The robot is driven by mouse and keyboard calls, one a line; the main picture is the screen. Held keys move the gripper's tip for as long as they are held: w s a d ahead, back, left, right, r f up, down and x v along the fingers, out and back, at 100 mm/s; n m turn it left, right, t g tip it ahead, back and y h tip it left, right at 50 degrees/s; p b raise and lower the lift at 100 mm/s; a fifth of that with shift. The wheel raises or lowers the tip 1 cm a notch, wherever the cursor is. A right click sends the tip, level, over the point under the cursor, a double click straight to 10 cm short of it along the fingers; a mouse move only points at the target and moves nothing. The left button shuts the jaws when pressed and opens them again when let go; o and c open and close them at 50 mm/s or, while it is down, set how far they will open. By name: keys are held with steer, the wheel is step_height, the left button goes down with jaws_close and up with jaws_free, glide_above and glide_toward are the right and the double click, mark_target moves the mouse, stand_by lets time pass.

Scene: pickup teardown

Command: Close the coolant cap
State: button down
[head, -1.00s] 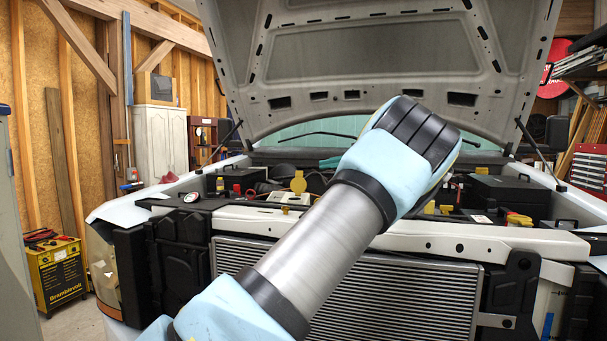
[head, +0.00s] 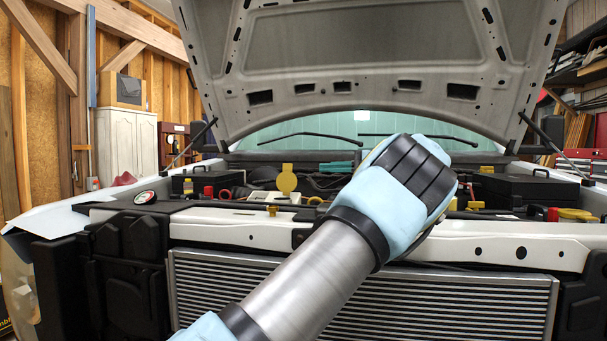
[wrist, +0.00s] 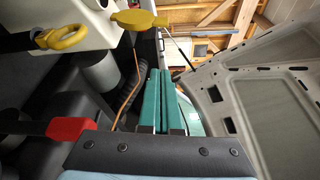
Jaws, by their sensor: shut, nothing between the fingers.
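The coolant cap (head: 287,179) is a yellow round lid. It stands raised on edge above a white reservoir (head: 274,197), left of my arm in the head view. The cap also shows at the top of the wrist view (wrist: 138,19), with the white reservoir beside it. My gripper (wrist: 158,72) has two teal fingers lying side by side, shut and empty. The fingers point into the engine bay, apart from the cap. In the head view the teal fingers (head: 336,166) show just right of the cap, partly hidden by my wrist.
A yellow ring handle (wrist: 62,37) and a red part (wrist: 72,130) are near my gripper. The raised hood (head: 350,50) hangs over the bay. The white front crossmember (head: 220,226) and radiator (head: 440,300) lie in front. A black box (head: 525,188) stands at right.

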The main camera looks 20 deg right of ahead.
mark_target(287, 178)
steer(key=shift+w+a+r+p, duration=0.1)
steer(key=shift+w+a+p, duration=0.6)
steer(key=shift+a, duration=0.7)
steer(key=shift+w+a+p, duration=0.5)
steer(key=shift+a+p, duration=0.4)
steer(key=shift+a, duration=0.55)
steer(key=shift+w+a+r+p, duration=0.1)
steer(key=shift+w+a+p, duration=0.6)
steer(key=shift+a, duration=0.7)
steer(key=shift+s, duration=0.15)
steer(key=shift+f+b, duration=0.15)
steer(key=shift+b, duration=0.35)
